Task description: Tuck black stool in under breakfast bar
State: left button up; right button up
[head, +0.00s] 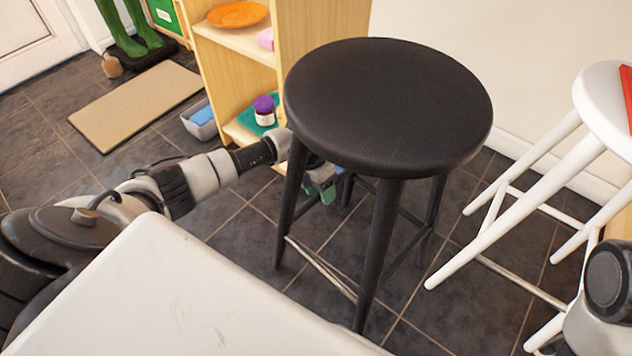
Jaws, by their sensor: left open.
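The black stool (388,100) stands upright on the dark tiled floor in the middle of the head view, with its round seat and several legs showing. My left arm reaches in from the left below the seat's left side. My left gripper (320,180) is open beside the stool's left legs, under the seat edge. A front leg and the seat partly hide it, and I cannot tell whether it touches the stool. I cannot make out the breakfast bar for certain. My right gripper is not in view.
A white stool (545,180) stands close on the right, a red thing (626,90) on its seat. A wooden shelf unit (235,60) stands behind the black stool's left side. A blue-grey bin (200,120) and tan mat (138,103) lie further left. Floor shows between the stools.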

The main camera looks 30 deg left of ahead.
pick_arm(q)
jog(key=shift+d+f, duration=0.25)
jog(key=shift+f, duration=0.45)
jog(key=shift+c, duration=0.3)
grip_shut()
dwell(0.8)
